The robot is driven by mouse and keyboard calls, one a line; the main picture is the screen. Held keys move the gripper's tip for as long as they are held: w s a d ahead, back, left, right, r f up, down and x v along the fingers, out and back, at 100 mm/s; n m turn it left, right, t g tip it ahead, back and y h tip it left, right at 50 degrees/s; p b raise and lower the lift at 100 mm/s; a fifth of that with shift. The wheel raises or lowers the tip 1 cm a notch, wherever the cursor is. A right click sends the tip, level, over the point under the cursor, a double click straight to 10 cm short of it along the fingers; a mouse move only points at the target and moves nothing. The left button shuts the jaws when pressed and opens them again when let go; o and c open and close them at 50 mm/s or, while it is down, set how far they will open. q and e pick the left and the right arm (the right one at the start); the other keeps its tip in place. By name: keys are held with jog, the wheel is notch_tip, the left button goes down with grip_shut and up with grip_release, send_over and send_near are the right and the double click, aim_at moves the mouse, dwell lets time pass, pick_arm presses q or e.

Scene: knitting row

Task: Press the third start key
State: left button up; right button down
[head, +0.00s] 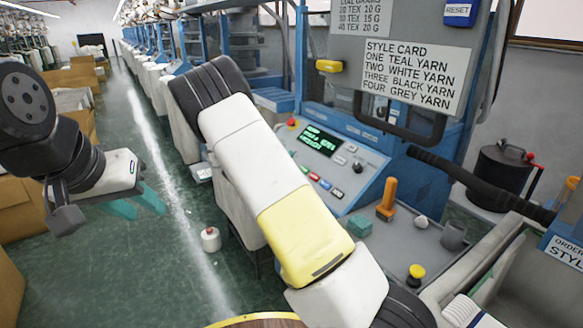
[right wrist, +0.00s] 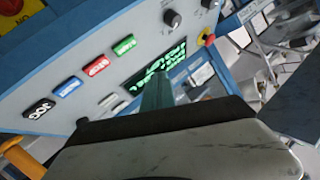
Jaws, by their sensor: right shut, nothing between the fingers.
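The control panel (head: 345,165) of the knitting machine slopes below the style card. A row of coloured keys shows along it: green (right wrist: 124,45), red (right wrist: 96,65), blue (right wrist: 68,86) and black (right wrist: 38,108). No wording I can read marks which are start keys. My right gripper (right wrist: 157,82) is shut and empty; its teal fingertips overlap the lit green display (right wrist: 165,62) in the right wrist view, beside the green key. I cannot tell whether they touch. In the head view my right arm hides this gripper. My left gripper (head: 138,204) is open and empty above the floor at left.
The style card (head: 412,75) hangs above the panel. Below it, a tray (head: 395,245) holds an orange-handled tool (head: 387,200), a teal block (head: 359,226) and a grey cup (head: 453,236). A white cone (head: 210,239) stands on the floor. Boxes line the left side.

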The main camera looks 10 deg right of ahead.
jog(key=shift+w+d+f, duration=0.25)
jog(key=shift+d+f, duration=0.4)
jog(key=shift+f, duration=0.25)
jog(key=shift+w+d+f, duration=0.2)
jog(key=shift+d+f, duration=0.4)
jog(key=shift+f, duration=0.25)
jog(key=shift+w+d+f, duration=0.25)
jog(key=shift+d+f, duration=0.4)
jog(key=shift+f, duration=0.25)
jog(key=shift+w+d+f, duration=0.1)
jog(key=shift+d+f, duration=0.15)
jog(key=shift+f, duration=0.05)
